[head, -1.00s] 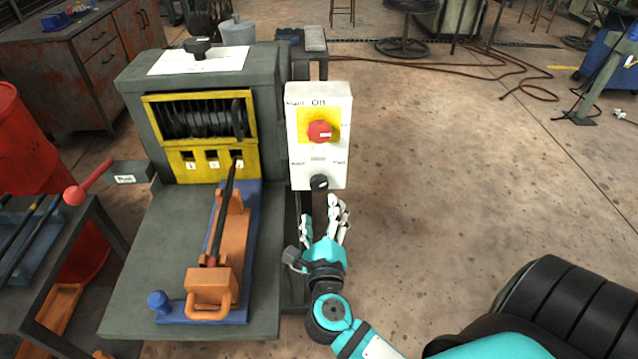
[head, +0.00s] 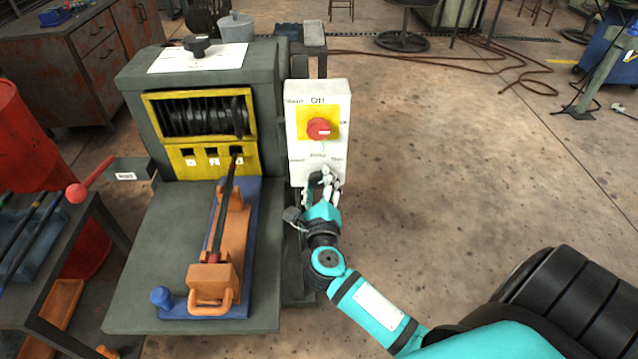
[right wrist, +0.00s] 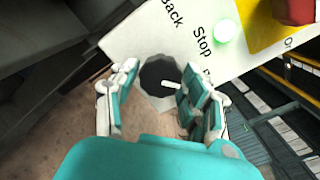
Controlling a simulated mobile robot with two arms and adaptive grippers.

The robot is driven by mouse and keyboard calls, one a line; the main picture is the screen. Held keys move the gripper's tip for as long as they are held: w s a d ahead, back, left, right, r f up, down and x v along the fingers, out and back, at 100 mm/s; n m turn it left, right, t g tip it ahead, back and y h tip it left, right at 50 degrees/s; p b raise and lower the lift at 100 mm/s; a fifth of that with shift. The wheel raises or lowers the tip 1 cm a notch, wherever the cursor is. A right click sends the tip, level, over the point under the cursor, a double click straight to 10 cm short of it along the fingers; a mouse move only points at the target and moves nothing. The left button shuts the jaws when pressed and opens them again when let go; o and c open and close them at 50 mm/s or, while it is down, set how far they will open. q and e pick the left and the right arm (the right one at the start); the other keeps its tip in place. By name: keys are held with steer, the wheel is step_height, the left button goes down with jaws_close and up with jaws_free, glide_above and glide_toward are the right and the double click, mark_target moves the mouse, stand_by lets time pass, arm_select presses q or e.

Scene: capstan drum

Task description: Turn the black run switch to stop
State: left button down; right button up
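The black run switch (right wrist: 158,75) is a round knob on the lower part of the white control box (head: 332,110). In the right wrist view its white pointer mark points right and slightly down, away from the "Stop" label, toward a third label mostly hidden by a finger. In the head view the fingers cover most of the knob. My right gripper (head: 324,186) is open, with its fingers on either side of the knob (right wrist: 157,98). The right finger is close to the knob; I cannot tell whether it touches. My left gripper is not in view.
A red knob (head: 319,128) on a yellow plate sits above the switch. A green light (right wrist: 223,32) glows near "Stop". The grey capstan machine (head: 150,230) stands left of the box, with an orange-handled lever assembly (head: 212,282).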

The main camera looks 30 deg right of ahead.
steer(key=c, duration=0.7)
steer(key=shift+r+n+p, duration=0.2)
steer(key=shift+n+p, duration=0.4)
steer(key=shift+p, duration=0.3)
steer(key=n+p, duration=0.5)
steer(key=p, duration=0.1)
steer(key=shift+n+p, duration=0.3)
steer(key=shift+p, duration=0.05)
steer(key=shift+f+n+p, duration=0.15)
steer(key=shift+n+p, duration=1.2)
steer(key=shift+n, duration=0.25)
steer(key=o, duration=1.2)
steer(key=shift+c, duration=0.2)
steer(key=v, duration=1.2)
